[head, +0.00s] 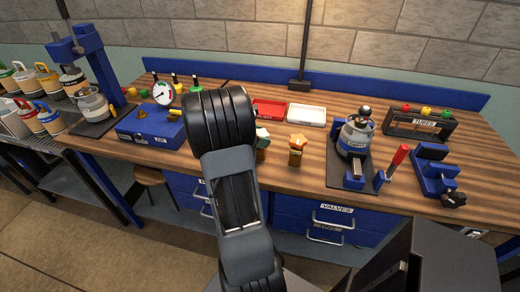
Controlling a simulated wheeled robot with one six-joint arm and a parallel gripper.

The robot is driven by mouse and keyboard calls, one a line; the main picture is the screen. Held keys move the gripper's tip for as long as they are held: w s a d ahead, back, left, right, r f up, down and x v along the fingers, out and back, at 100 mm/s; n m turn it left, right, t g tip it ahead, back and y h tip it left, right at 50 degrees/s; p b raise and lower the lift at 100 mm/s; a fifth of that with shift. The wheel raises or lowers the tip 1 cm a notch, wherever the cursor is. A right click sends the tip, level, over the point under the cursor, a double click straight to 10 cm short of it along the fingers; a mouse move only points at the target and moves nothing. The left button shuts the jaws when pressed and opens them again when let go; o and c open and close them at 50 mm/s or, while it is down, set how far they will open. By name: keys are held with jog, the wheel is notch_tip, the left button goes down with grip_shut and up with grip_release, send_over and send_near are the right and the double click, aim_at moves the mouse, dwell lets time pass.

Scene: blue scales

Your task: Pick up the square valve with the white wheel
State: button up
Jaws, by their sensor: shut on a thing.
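A small valve with a pale, whitish-green top (262,136) shows just right of my arm on the wooden bench, partly hidden by the arm. Whether its body is square is too small to tell. Beside it to the right stands a valve with an orange wheel (298,142) and a brass-brown body. My dark arm rises through the middle of the view and covers part of the bench. My gripper's fingers are hidden behind the arm, so its grasp does not show.
Red (268,110) and white (306,115) trays lie behind the valves. A blue gauge box (150,127) stands left. Right are a scale-like stand with a grey canister (355,137), a red-handled lever (397,160), a blue vise (434,172) and a tubes rack (420,124).

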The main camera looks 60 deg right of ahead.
jog(key=shift+c, duration=1.7)
jog(key=shift+r, duration=0.2)
